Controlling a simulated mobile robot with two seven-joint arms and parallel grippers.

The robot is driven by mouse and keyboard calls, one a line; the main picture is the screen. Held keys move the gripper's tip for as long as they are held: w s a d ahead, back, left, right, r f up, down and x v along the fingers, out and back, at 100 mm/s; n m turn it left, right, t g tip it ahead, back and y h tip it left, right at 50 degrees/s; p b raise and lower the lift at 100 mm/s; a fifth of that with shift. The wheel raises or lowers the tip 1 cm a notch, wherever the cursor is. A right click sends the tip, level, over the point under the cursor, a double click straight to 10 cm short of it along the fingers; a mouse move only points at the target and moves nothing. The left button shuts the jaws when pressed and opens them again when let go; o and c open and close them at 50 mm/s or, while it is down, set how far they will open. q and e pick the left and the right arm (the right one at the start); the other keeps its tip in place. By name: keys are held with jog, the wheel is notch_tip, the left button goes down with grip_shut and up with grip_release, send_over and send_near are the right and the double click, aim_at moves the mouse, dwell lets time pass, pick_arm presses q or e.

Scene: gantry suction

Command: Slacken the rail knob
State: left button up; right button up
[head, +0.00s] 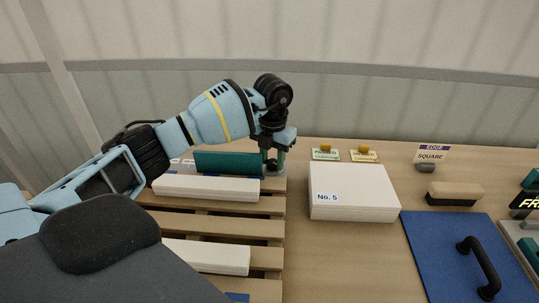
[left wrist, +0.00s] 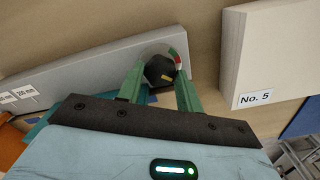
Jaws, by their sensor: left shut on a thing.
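The rail knob (left wrist: 159,70) is a dark faceted knob with a small yellow mark, at the end of the grey rail (left wrist: 95,68) in the left wrist view. A red and green arc shows beside it. My left gripper (left wrist: 161,76) has its green fingers on both sides of the knob, shut on it. In the head view my left gripper (head: 274,160) points down at the far end of the slatted rack, and the knob is mostly hidden there. My right gripper is not in view.
A white stack labelled No. 5 (head: 352,188) stands right of the gripper. A teal block (head: 228,163) and white blocks (head: 206,188) lie on the slats. A blue board (head: 450,255) with a black handle lies front right. Bare wood separates the slats and the stack.

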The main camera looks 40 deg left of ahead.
aim_at(272, 162)
pick_arm(q)
jog(key=n, duration=0.1)
jog(key=n+p, duration=0.1)
jog(key=shift+r+n, duration=0.25)
jog(key=shift+n, duration=0.15)
jog(key=shift+f+n+p, duration=0.15)
jog(key=shift+n+p, duration=0.35)
jog(key=shift+n, duration=0.1)
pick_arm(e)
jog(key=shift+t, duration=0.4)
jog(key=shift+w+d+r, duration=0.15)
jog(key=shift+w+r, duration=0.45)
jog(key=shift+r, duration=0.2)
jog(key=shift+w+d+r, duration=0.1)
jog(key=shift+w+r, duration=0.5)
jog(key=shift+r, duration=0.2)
pick_arm(q)
jog(key=o, duration=1)
jog(key=shift+f, duration=0.1)
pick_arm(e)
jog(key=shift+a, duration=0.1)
pick_arm(q)
jog(key=shift+r, duration=3.95)
